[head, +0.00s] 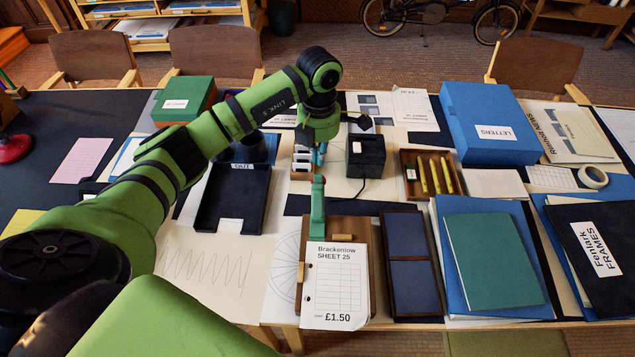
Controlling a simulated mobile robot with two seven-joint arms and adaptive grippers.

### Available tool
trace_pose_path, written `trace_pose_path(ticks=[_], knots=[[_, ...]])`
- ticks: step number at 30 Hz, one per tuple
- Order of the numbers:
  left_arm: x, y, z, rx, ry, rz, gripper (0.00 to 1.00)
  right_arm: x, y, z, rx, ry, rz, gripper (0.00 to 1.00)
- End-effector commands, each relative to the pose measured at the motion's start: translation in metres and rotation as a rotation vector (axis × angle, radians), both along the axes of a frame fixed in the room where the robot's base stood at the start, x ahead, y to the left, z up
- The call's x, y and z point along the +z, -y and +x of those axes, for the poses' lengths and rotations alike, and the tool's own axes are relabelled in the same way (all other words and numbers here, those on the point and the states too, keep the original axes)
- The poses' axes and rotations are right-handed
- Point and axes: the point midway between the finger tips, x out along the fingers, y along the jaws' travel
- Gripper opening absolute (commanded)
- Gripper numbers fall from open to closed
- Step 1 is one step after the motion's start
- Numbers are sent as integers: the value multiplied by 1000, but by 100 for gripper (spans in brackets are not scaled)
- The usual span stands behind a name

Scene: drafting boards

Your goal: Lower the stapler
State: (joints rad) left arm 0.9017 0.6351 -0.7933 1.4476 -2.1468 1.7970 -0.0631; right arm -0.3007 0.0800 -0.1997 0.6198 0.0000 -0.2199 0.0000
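A narrow teal-green object (317,206), which looks like the stapler, is seen nearly end-on. My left gripper (320,150) points down a little behind the stapler's far end, beside a black box. Small teal parts show under its dark wrist. I cannot tell whether its fingers are open or shut, or whether they touch anything. My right gripper is out of view.
A black box (366,154) with a cable and a wooden tray with yellow pens (411,189) lie right of my gripper. A black OUT tray (217,213) is at left.

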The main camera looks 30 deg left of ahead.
Motion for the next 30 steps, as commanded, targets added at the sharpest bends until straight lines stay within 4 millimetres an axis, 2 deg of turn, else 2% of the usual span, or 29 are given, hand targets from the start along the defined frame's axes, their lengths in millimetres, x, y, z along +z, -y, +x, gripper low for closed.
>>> trace_pose_path(ticks=[19, 30], knots=[[-35, 0, 0, 1, 1, 1, 0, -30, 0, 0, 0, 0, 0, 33], [-35, 3, -6, -1, 0, 1, 0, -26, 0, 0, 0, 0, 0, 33]])
